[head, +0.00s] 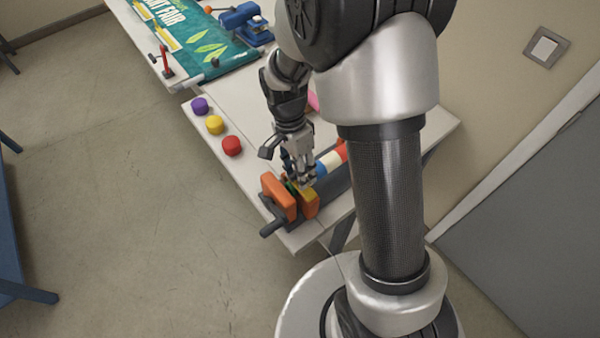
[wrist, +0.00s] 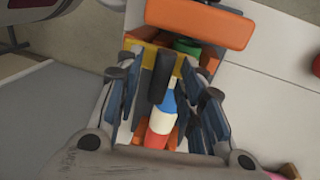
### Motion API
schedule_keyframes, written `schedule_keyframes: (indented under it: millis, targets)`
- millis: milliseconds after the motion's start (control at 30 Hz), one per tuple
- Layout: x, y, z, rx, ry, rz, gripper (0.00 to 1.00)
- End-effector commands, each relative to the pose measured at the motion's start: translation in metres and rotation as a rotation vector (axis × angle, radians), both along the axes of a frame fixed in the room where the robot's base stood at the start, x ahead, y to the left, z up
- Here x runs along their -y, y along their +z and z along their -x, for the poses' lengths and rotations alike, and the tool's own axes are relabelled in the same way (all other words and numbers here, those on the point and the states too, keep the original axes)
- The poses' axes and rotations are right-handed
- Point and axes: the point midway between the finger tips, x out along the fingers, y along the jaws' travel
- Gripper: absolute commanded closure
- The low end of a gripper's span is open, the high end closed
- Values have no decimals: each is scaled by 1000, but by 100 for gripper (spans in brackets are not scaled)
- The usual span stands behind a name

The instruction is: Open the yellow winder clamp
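The yellow winder clamp (head: 309,203) is a small yellow block beside an orange block (head: 278,196) at the table's near end. In the wrist view the yellow part (wrist: 188,66) shows partly behind a dark upright bar (wrist: 162,76). My gripper (head: 299,180) is just above the clamp. In the wrist view the fingers of my gripper (wrist: 160,88) are apart, one each side of the dark bar and the striped roll. Nothing is visibly held. Whether a finger touches the clamp is hidden.
A blue, white and red roll (head: 329,163) lies behind the clamp. Purple (head: 200,106), yellow (head: 215,125) and red (head: 232,146) buttons line the table's left edge. A dark crank (head: 272,228) sticks out at the near end. A green banner (head: 195,35) lies farther back.

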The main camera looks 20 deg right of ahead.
Motion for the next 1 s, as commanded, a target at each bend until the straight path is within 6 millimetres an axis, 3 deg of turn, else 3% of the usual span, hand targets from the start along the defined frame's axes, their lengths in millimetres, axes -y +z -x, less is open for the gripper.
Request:
schedule_keyframes:
  millis: [367,867,1000]
  targets:
    - [0,-5,1,0,0,0,65]
    - [0,-5,1,0,0,0,98]
    - [0,-5,1,0,0,0,100]
